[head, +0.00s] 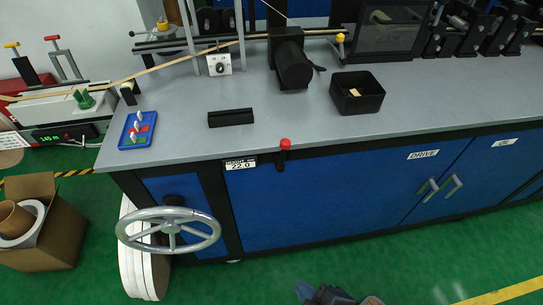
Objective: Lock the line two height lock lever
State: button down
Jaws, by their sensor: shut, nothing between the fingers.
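The height lock lever (285,145) has a red knob on a short black stem. It stands at the front edge of the grey bench, just right of the height label (241,164) that reads 22.0. The knob points up; whether the lever is locked cannot be told. A metal handwheel (169,230) sits below and to the left on the cabinet front. My gripper (318,293) shows only in part at the bottom edge, dark and grey-blue. It is shut and empty, well below the lever in the picture and apart from it.
The grey bench top (190,115) holds a blue tray (126,143), a black block (230,118) and a black bin (357,107). Cabinet handles (453,184) stick out at right. A cardboard box (55,240) stands at left. Green floor (240,285) in front is mostly clear.

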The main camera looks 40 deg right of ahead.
jog(key=w+r+n+h+p, duration=0.1)
jog(key=w+r+h+p, duration=0.15)
jog(key=w+h, duration=0.6)
jog(key=w+a+r+m+h, duration=0.1)
jog(key=w+a+r+h, duration=0.1)
jog(key=w+r, duration=0.2)
jog(key=w+a+r+m+h, duration=0.1)
jog(key=w+a+r+h, duration=0.1)
jog(key=r, duration=0.8)
jog(key=w+h, duration=0.1)
jog(key=w, duration=0.1)
jog(key=shift+w+a+m, duration=0.25)
jog(key=shift+w+m, duration=0.1)
jog(key=shift+m, duration=0.05)
jog(key=shift+d+r, duration=0.1)
jog(key=p, duration=0.4)
send_near(283, 156)
jog(key=w+d+r, duration=0.1)
jog(key=w+d, duration=0.3)
jog(key=w, duration=0.1)
jog(key=shift+s+d+f, duration=0.1)
jog(key=shift+s+d, duration=0.05)
jog(key=shift+d, duration=0.4)
